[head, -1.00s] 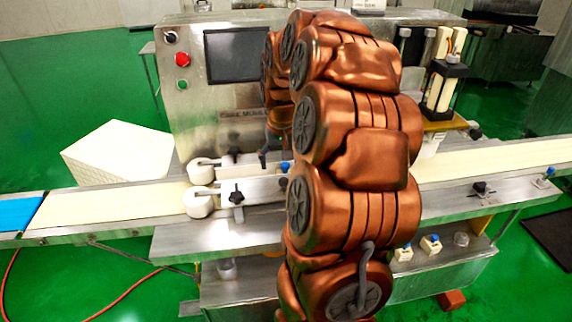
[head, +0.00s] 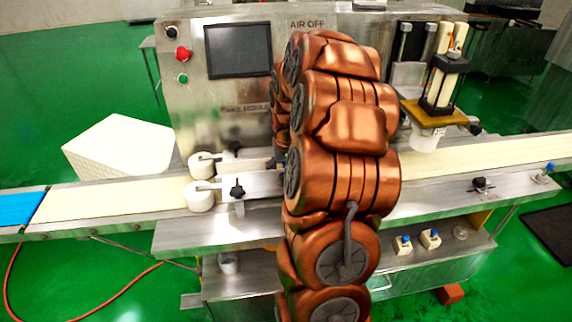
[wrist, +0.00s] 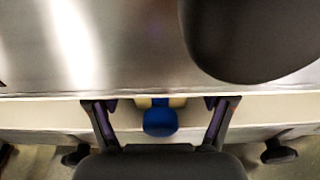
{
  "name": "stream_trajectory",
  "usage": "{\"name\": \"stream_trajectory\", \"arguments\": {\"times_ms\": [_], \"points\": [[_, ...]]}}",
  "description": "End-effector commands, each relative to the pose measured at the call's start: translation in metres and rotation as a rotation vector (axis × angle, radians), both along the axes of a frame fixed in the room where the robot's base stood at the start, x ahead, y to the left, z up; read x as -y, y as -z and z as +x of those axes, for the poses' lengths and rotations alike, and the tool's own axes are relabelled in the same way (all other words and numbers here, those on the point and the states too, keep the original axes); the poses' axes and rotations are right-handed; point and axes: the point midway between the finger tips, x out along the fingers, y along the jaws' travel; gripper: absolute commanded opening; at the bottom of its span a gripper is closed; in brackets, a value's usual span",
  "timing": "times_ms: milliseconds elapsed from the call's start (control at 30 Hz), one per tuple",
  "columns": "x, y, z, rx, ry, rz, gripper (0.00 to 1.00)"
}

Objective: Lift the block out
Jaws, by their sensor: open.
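My gripper (wrist: 160,104) is open in the wrist view, with its two dark fingers spread wide. A blue round knob (wrist: 160,122) shows between the fingers, with small cream parts beside its upper end. It seems to belong to the block, but most of that body is hidden. The fingers are on either side of it, with gaps, and do not appear to touch it. In the head view my copper arm hides the block and nearly all of the gripper, in front of the machine's middle.
A conveyor belt (head: 110,203) runs along the machine. White rollers (head: 200,195) on a bracket stand left of my arm. A plunger unit (head: 440,85) stands at right. Two cream blocks with blue knobs (head: 403,244) sit on the lower shelf. A reddish block (head: 449,293) lies below.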

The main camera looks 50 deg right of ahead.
Motion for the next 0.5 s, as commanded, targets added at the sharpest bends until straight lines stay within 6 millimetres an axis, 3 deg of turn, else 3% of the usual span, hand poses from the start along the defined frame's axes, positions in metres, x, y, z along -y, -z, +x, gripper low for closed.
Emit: {"name": "stream_trajectory", "arguments": {"times_ms": [200,500], "points": [[0.0001,0.0002,0.0001,0.001,0.000,-0.001,0.81],[0.0000,0.0000,0.0001,0.001,0.000,-0.001,0.50]]}}
